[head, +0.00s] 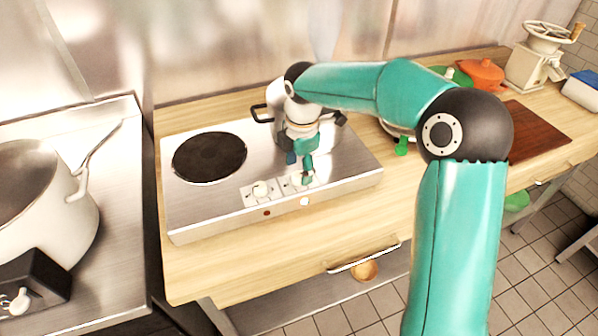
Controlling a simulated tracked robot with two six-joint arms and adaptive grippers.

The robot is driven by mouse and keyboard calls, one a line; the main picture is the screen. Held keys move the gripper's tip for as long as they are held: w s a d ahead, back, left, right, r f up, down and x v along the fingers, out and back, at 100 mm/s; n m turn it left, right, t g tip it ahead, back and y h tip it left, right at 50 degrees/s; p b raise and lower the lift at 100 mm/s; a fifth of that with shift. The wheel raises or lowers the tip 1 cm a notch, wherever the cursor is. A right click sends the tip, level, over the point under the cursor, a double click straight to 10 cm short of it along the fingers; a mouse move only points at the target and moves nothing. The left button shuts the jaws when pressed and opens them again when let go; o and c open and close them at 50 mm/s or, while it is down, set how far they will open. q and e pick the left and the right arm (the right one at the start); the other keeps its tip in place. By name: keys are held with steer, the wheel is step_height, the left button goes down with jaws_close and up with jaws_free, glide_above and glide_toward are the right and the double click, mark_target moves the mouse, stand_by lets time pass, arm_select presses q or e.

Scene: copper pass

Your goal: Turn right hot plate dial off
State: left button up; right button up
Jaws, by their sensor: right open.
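The steel double hot plate (205,215) sits on the wooden counter, with a bare black left plate (209,157). Two dials are on its top near the front edge. The left dial (260,189) shows clearly as a pale knob. An indicator at the front right (304,201) looks pale, and the left one (267,212) looks reddish brown. My left gripper is not in view.
A large pot (50,205) is at left. The counter front is clear.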

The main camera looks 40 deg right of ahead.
steer(key=shift+w+f, duration=0.1)
steer(key=shift+f, duration=1.15)
jaws_close()
